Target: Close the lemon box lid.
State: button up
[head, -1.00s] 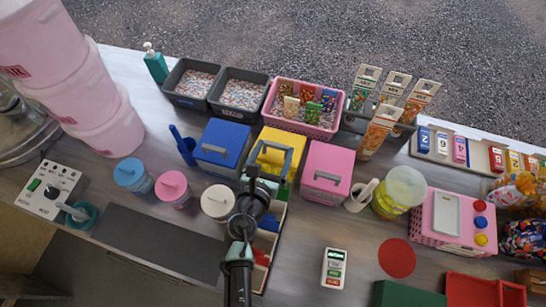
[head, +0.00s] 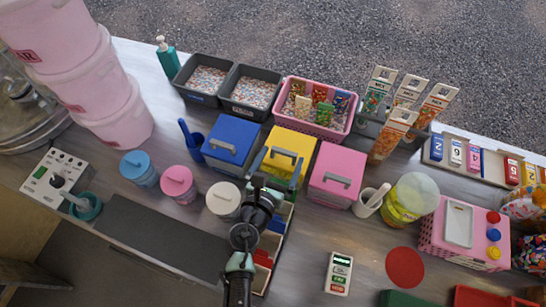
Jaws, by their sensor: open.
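The lemon box is the yellow box (head: 293,141), standing between a blue box (head: 231,141) and a pink box (head: 337,175). My arm reaches up from the bottom edge, and my gripper (head: 264,177) is at the near side of the yellow box. The gripper is open, with nothing seen between its fingers. The fingers and wrist hide part of the box's near side. I cannot tell from this view how far the lid is raised or whether the fingers touch it.
Lidded tubs, including a white one (head: 223,199), stand left of my arm. A compartment tray (head: 276,241) lies under and beside it. A pink basket (head: 316,109) of packets stands behind the yellow box. A card terminal (head: 339,273) lies to the right, with bare counter around it.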

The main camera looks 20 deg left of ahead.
jog(key=b+v, duration=0.1)
jog(key=v, duration=1.1)
jog(key=shift+s, duration=0.3)
jog(key=shift+c, duration=0.3)
